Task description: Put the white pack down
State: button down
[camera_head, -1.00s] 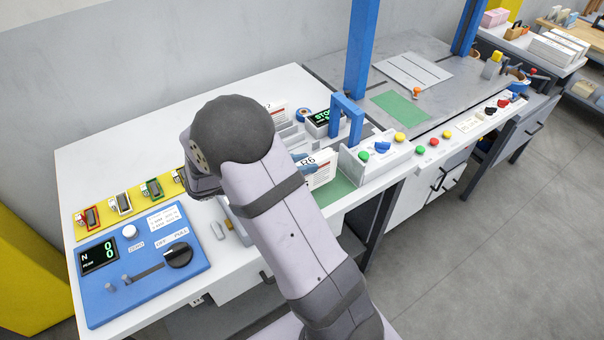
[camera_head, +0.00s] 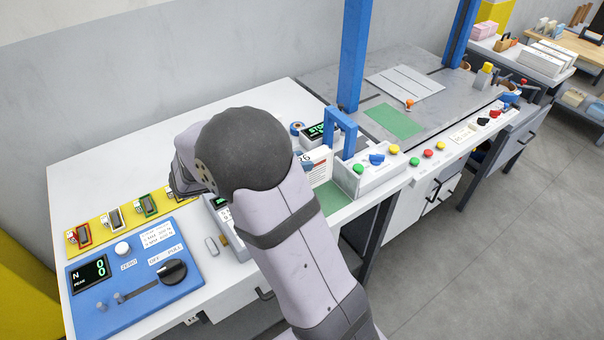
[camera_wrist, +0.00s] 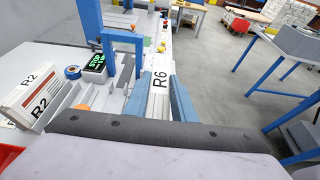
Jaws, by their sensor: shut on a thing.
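A white pack (camera_head: 321,168) with an R6 label and a red stripe shows beside my arm in the head view, partly hidden. In the wrist view the same white pack (camera_wrist: 160,84) stands between the two blue fingers of my gripper (camera_wrist: 162,96), which is shut on it. A green mat (camera_head: 333,198) shows just below and right of the pack; I cannot tell whether the pack touches any surface.
Another white pack, marked R2 (camera_wrist: 38,100), stands at left in the wrist view. A blue frame (camera_head: 341,121), a control box with buttons (camera_head: 369,174) and a STOP display (camera_head: 318,131) are close by. A blue panel (camera_head: 135,270) lies at front left.

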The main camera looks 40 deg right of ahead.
jog(key=shift+f+b, duration=0.15)
jog(key=shift+b, duration=0.75)
jog(key=shift+b, duration=0.8)
jog(key=shift+r+b, duration=0.2)
jog(key=shift+b, duration=0.1)
jog(key=shift+f+p, duration=0.5)
jog(key=shift+f, duration=4.4)
jog(key=shift+f, duration=0.15)
jog(key=c, duration=1.8)
grip_release()
jog(key=shift+o, duration=0.2)
